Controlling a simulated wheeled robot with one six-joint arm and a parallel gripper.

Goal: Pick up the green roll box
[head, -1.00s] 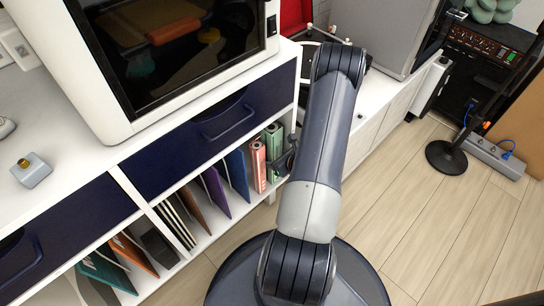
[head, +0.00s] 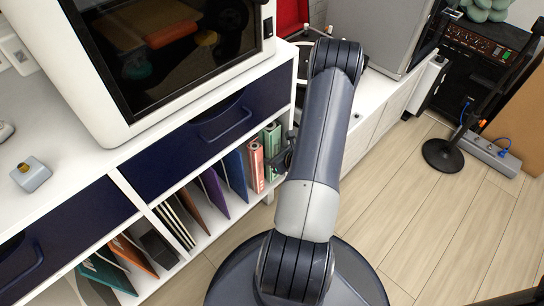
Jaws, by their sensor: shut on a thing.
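The green roll box (head: 271,146) stands upright in the right end of the open shelf under the drawers, in the head view. A pink roll box (head: 256,167) stands just left of it. My gripper (head: 282,158) is at the green roll box's right side, shut on it. My own arm hides part of the gripper and the box's right side, so the fingertips are hard to see.
Several thin coloured panels (head: 214,191) stand in the shelf to the left. A dark blue drawer (head: 205,125) is above the shelf. A black stand base (head: 445,156) and a power strip (head: 491,153) are on the floor at right. The wooden floor (head: 400,220) between is clear.

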